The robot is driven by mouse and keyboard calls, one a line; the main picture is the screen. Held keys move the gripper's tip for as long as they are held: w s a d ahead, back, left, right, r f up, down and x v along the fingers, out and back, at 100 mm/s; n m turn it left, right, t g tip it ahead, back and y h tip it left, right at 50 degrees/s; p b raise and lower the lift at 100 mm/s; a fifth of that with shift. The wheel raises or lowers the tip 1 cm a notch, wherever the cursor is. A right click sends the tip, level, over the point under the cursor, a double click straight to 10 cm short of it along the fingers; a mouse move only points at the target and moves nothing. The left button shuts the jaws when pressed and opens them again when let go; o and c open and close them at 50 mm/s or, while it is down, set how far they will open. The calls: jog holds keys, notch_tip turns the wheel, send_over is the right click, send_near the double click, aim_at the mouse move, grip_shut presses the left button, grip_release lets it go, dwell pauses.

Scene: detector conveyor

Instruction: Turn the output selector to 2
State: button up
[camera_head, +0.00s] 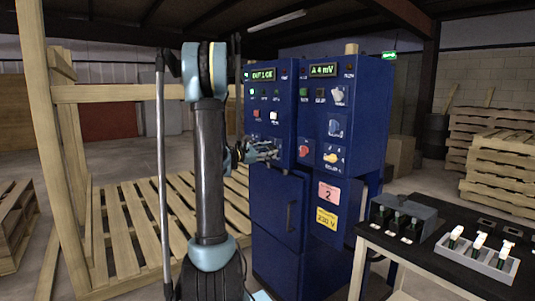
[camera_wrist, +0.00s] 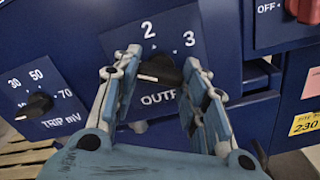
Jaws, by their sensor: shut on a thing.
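The output selector (camera_wrist: 160,69) is a dark knob on a blue plate in the wrist view, with 2 above it, 3 at upper right and lettering starting "OUTP" below. A pale mark on the knob points left; any number there is hidden behind the left finger. My gripper (camera_wrist: 163,62) has one finger on each side of the knob and is shut on it. In the head view my gripper (camera_head: 268,151) reaches the left cabinet's lower face and hides the knob.
A trip mV knob (camera_wrist: 37,103) sits left of the selector in the wrist view. A red knob (camera_head: 303,149) and a yellow knob (camera_head: 331,156) are to the right in the head view. A table (camera_head: 440,262) with bottles stands at right; pallets (camera_head: 120,230) lie at left.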

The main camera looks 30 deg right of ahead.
jog(key=m, duration=1.1)
jog(key=shift+m, duration=0.3)
jog(key=shift+s+f, duration=0.1)
dwell(0.6)
jog(key=o, duration=1.1)
jog(key=shift+c, duration=0.2)
jog(key=a, duration=1.2)
jog(key=shift+s, duration=0.35)
